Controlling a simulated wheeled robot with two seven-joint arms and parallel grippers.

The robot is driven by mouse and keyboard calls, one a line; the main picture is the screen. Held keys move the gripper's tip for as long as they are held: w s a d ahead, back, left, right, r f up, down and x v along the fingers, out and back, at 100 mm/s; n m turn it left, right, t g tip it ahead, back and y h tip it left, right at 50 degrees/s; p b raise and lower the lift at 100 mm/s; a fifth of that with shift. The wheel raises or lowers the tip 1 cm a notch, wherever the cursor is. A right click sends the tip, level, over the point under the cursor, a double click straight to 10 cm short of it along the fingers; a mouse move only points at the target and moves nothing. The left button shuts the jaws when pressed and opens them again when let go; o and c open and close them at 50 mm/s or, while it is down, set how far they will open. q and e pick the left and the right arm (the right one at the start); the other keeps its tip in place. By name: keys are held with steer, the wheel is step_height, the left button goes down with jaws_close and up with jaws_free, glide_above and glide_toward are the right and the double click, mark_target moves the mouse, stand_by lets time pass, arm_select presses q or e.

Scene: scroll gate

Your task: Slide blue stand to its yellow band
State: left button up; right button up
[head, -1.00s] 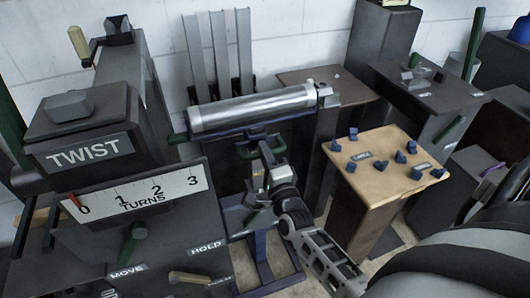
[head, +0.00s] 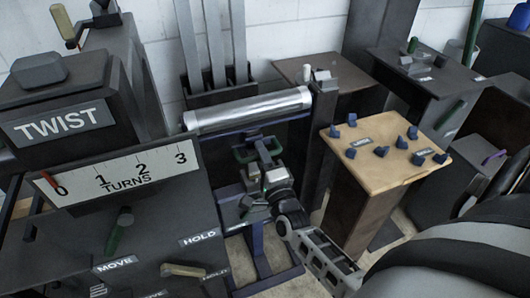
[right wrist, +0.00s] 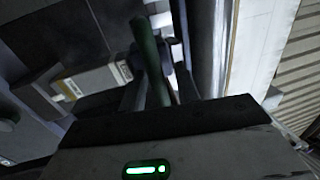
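The blue stand (head: 262,232) is in the middle of the head view, a dark blue frame on floor rails with a silver roller (head: 248,109) across its top. A green handle (head: 240,155) is on its front, and also shows in the right wrist view (right wrist: 150,62). My right gripper (head: 264,160) is at this handle, with a finger close on each side, and looks shut on it. The gripper hides part of the handle and the stand's middle. I cannot pick out the yellow band with certainty. My left gripper is out of view.
A dark TWIST box (head: 62,120) with a TURNS scale (head: 125,172) stands close on the left. A wooden-topped pedestal (head: 385,165) with several blue knobs stands on the right. Grey upright bars (head: 214,45) stand behind the stand, near the white wall.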

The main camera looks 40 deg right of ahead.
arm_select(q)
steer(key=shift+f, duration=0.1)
arm_select(e)
steer(key=v, duration=1.6)
steer(key=w+a+f+n+g+y, duration=0.1)
steer(key=w+a+n+g+y, duration=0.1)
steer(key=a+n+g+y, duration=0.9)
steer(key=s+d+r+n+g+h, duration=0.1)
steer(key=s+d+n+g+h, duration=0.15)
steer(key=s+n, duration=0.3)
steer(key=s+d+n+g+h, duration=0.2)
steer(key=s+n+h, duration=0.2)
steer(key=s+n, duration=0.15)
arm_select(q)
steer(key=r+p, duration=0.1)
steer(key=p, duration=0.1)
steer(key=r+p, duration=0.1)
steer(key=p, duration=0.2)
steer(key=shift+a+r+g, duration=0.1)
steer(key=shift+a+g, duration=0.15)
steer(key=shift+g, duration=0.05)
arm_select(e)
steer(key=w+a+r+n+t+y, duration=0.1)
steer(key=w+a+r+t+y, duration=0.1)
steer(key=w+a+t, duration=0.4)
steer(key=shift+w+a+r+t+y, duration=0.15)
steer(key=shift+r+t+y, duration=0.15)
steer(key=shift+y, duration=0.55)
